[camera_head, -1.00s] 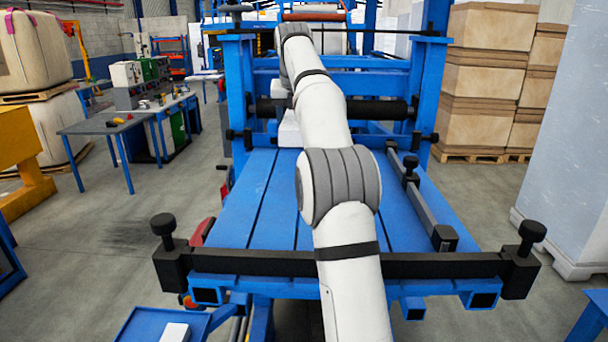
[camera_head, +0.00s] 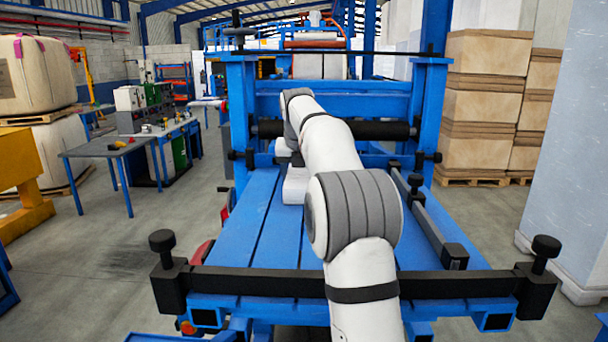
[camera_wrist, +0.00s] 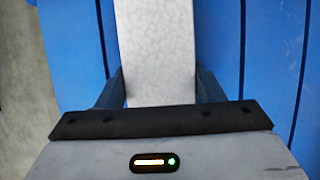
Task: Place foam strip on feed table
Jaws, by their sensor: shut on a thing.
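The foam strip (camera_wrist: 156,45) is white with a faint mottled pattern. In the wrist view it runs from the top edge down between the fingers of my gripper (camera_wrist: 160,88), which are shut on its sides. In the head view the near end of the strip (camera_head: 295,187) shows as a white block left of my arm, over the feed table. The blue feed table (camera_head: 234,245) has dark grooves along its length. I cannot tell whether the strip touches the table.
A black bar (camera_head: 255,283) with upright knobs crosses the table's near end. A dark guide rail (camera_head: 430,220) runs along its right side. A black roller (camera_head: 385,130) spans the blue frame beyond.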

